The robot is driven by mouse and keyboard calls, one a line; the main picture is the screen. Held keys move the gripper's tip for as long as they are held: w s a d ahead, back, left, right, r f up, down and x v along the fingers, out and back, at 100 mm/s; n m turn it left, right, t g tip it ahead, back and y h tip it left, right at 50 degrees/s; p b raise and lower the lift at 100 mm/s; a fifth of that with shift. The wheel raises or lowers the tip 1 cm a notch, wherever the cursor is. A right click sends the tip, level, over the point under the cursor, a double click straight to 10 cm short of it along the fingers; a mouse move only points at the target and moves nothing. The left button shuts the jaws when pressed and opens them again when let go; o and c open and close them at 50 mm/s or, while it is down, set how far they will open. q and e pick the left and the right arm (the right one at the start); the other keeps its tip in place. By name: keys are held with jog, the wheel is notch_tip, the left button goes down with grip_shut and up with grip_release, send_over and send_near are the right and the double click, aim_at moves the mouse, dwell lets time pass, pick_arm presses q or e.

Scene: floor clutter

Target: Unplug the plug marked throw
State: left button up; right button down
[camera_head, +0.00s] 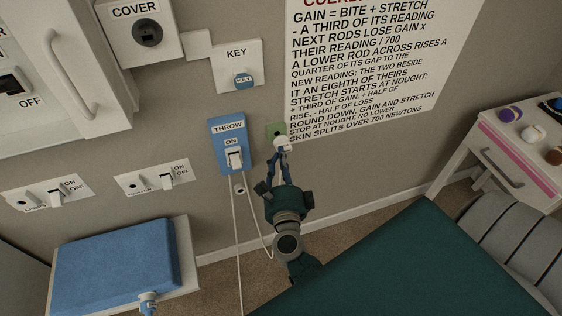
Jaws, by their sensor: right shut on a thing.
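A blue panel marked THROW (228,128) is on the wall, with a white switch (235,157) below an ON label. To its right is a small green plate (276,131). A white plug-like piece (282,142) is at the lower edge of this plate; any marking on it is too small to read. My right gripper (280,151) is shut on this white piece, its dark fingers reaching up from below. Whether the piece is seated in the plate or just clear of it, I cannot tell.
White cords (237,230) hang below the blue panel, one looping near my right wrist. A KEY plate (229,59) and COVER box (135,18) are above left. A blue block (118,262) is at lower left, a drawer unit (504,165) at right.

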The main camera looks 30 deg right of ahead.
dwell(1.7)
jog(key=shift+w+d, duration=0.15)
jog(key=shift+w, duration=0.6)
jog(key=shift+w+d, duration=0.15)
jog(key=shift+w, duration=0.55)
jog(key=c, duration=1.6)
grip_release()
jog(key=shift+o, duration=0.2)
jog(key=v, duration=1.2)
